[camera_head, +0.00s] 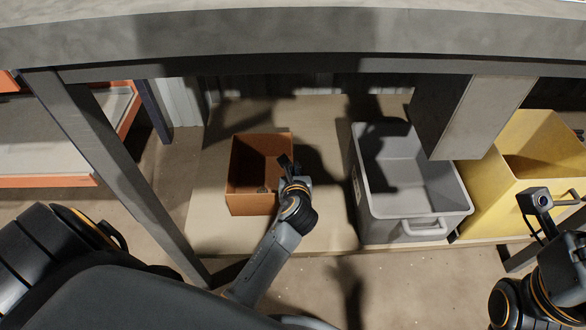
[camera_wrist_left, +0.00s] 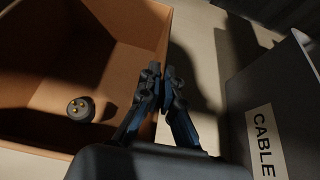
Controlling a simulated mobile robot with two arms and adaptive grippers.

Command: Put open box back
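The open box (camera_head: 235,190) is a brown cardboard-coloured box without a lid, standing on the low wooden platform under the table. My left gripper (camera_head: 287,163) is at its right wall. In the left wrist view, the fingers of the left gripper (camera_wrist_left: 160,82) are close together, one on each side of the wall of the open box (camera_wrist_left: 115,35), pinching it. A small dark round piece with brass-coloured pins (camera_wrist_left: 80,108) lies inside the box. My right arm shows at the right edge of the head view, with its fingers not clearly visible.
A grey bin (camera_head: 365,205) stands right of the box with a gap between; its label reads CABLE (camera_wrist_left: 263,140) in the wrist view. A yellow bin (camera_head: 490,205) is farther right. The table edge (camera_head: 300,40) hangs above, and a table leg (camera_head: 105,150) stands left.

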